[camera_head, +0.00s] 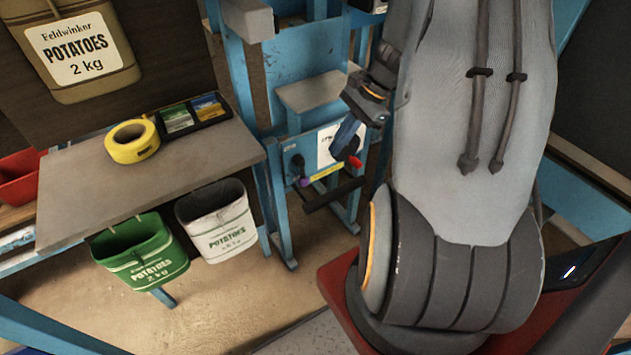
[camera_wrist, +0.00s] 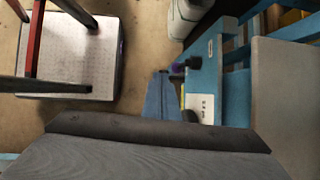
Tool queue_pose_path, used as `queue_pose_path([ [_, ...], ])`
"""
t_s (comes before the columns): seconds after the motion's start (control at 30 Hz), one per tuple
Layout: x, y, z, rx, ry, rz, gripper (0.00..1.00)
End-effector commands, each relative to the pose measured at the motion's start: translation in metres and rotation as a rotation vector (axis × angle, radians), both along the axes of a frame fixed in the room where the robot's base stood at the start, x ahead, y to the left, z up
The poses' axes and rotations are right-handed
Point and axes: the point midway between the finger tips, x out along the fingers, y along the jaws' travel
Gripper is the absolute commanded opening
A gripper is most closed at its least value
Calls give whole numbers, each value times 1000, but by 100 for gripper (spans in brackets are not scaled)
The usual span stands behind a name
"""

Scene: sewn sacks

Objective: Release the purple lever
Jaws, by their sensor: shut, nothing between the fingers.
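The purple lever (camera_head: 304,182) is a small purple piece low on the left side of the blue stand's front panel (camera_head: 327,148), below a dark knob (camera_head: 297,162). My gripper (camera_head: 346,137) is shut and empty, in front of the panel's right part, to the right of and above the purple lever. In the wrist view my blue fingers (camera_wrist: 162,90) point toward the panel side. A dark knob (camera_wrist: 190,64) sticks out from the blue frame there. A purple bit shows beside the fingers, too small to identify. Whether my fingers touch anything cannot be told.
A red knob (camera_head: 355,162) sits at the panel's right, beside a yellow label (camera_head: 327,172). A dark bar (camera_head: 332,194) runs below. A grey table (camera_head: 85,180) at left carries yellow tape (camera_head: 132,141). Green (camera_head: 142,255) and white (camera_head: 218,228) potato sacks hang at its front edge.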

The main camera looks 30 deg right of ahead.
Motion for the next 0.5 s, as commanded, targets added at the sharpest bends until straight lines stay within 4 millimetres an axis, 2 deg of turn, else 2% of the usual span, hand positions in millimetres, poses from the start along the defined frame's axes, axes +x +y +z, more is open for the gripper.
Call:
queue_pose_path([
  [0.03, 4, -18, -22, 42, 14, -97, 0],
  [0.2, 12, -52, -48, 137, 33, -306, 0],
  [0.3, 14, -61, -53, 159, 36, -353, 0],
  [0.5, 14, -62, -52, 163, 37, -361, 0],
])
